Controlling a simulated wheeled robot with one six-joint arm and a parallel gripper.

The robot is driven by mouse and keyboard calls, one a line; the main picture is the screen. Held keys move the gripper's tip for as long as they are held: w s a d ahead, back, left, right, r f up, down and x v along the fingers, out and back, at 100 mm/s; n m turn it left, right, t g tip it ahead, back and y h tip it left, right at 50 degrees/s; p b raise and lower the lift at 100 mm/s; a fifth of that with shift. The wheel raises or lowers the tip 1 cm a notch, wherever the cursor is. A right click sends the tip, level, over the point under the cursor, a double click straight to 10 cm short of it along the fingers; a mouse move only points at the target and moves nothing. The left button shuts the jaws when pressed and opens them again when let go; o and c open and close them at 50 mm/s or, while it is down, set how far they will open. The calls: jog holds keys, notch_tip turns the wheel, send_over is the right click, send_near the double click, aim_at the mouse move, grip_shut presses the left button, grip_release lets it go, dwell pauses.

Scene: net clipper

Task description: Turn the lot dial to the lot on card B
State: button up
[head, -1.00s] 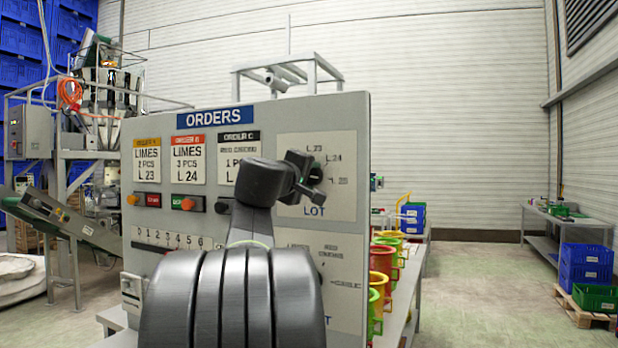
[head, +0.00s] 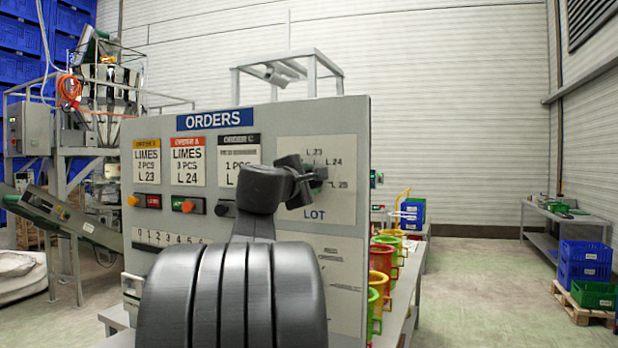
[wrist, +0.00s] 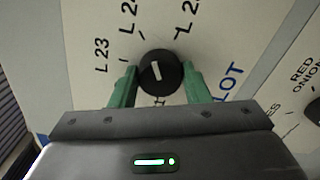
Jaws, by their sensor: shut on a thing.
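The black lot dial (wrist: 171,84) sits on a white plate (wrist: 62,92) on the panel, marked L 23, L 24 and L 25. Its white pointer line is nearest the L 24 tick, tilted slightly left of straight up in the wrist view. My gripper (wrist: 160,67) has its green fingers on both sides of the dial and is shut on it. In the head view my gripper (head: 317,178) covers the dial. The yellow-topped card (head: 147,164) reads LIMES, L 23. The red-topped card (head: 188,163) reads LIMES, L 24. The black-topped card (head: 240,153) is partly hidden; the header letters are too small to be sure.
Below the cards are an orange knob (head: 133,201), a red knob (head: 188,207) and a number scale (head: 165,239). A second dial plate (head: 346,278) lies under the lot plate. Red, yellow and green containers (head: 381,262) stand right of the panel.

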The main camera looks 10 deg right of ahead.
jog(key=shift+n+p, duration=0.3)
jog(key=shift+n, duration=0.7)
jog(key=o, duration=1)
jog(key=shift+c, duration=0.2)
jog(key=b+v, duration=0.2)
jog(key=v, duration=1.2)
jog(key=shift+w+d, duration=0.1)
jog(key=shift+w, duration=0.05)
